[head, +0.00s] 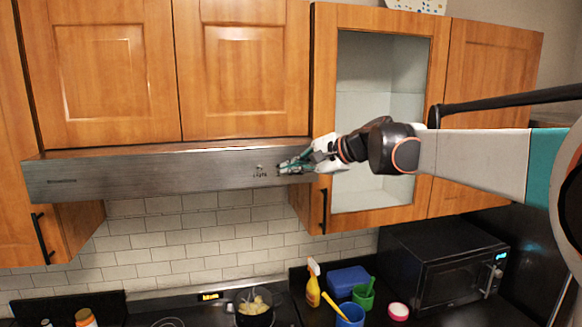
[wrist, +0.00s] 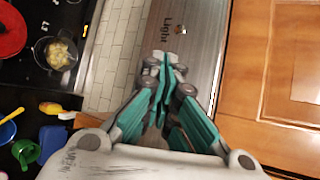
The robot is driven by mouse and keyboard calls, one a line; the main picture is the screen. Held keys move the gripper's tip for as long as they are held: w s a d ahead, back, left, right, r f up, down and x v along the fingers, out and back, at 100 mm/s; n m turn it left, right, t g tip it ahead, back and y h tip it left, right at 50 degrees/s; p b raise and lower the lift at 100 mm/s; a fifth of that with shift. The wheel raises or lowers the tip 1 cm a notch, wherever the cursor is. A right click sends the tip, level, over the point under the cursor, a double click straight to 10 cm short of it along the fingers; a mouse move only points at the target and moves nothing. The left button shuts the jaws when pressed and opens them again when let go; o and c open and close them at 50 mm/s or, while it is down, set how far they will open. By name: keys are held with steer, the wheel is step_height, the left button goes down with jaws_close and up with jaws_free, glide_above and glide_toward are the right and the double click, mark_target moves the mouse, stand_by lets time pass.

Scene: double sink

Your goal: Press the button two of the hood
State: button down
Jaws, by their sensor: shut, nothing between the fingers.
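The grey metal hood (head: 150,175) runs below the wooden wall cabinets in the head view. Its front panel also shows in the wrist view (wrist: 208,42). Small dark controls (head: 260,170) with lettering sit near the hood's right end. In the wrist view a small button (wrist: 183,30) is next to the word "Light". My gripper (head: 284,168) is shut and empty, its teal fingers just right of the controls. In the wrist view the fingertips (wrist: 165,62) are close together over the panel. They may cover other buttons; I cannot tell whether they touch it or which button is number two.
An open-fronted cabinet (head: 375,110) with a wooden frame is behind my arm. Below are the stove with a pot (head: 253,308), a yellow spray bottle (head: 313,285), several cups and a black microwave (head: 445,265). The space in front of the hood's left part is free.

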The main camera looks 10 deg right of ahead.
steer(key=shift+w, duration=0.1)
steer(key=shift+w, duration=0.4)
steer(key=shift+w, duration=0.1)
stand_by(0.8)
steer(key=shift+s, duration=0.7)
steer(key=shift+w, duration=0.1)
steer(key=s, duration=0.6)
steer(key=shift+s, duration=0.2)
stand_by(0.3)
